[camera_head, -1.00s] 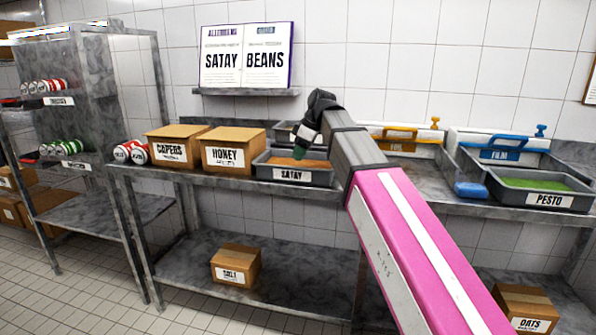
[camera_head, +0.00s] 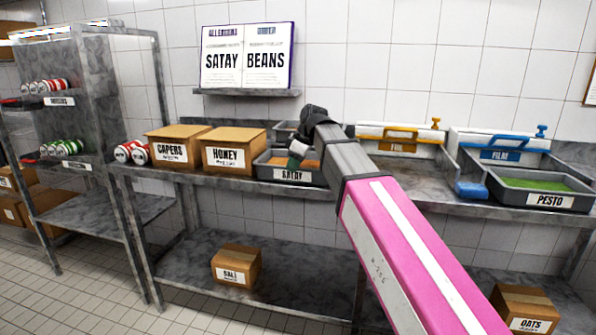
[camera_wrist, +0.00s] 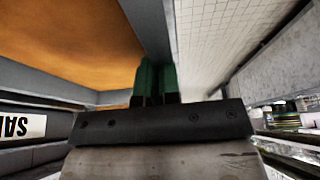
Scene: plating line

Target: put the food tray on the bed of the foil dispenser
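The food tray (camera_head: 268,171) is a grey pan labelled SATAY with orange-brown food, standing on the upper shelf right of the honey box. My gripper (camera_head: 295,161) is low at the tray, its green fingertips at the rim. In the wrist view the fingers (camera_wrist: 156,82) are close together, with the tray's grey wall (camera_wrist: 153,30) running down between them; they look shut on it. The exact contact is hidden. The foil dispenser (camera_head: 398,148), white with an orange handle, stands to the right; my arm hides part of its bed.
A film dispenser (camera_head: 500,143) with a blue handle and a pesto tray (camera_head: 541,201) stand farther right. Capers (camera_head: 172,147) and honey (camera_head: 231,157) boxes are left of the satay tray. A grey pan stands behind it.

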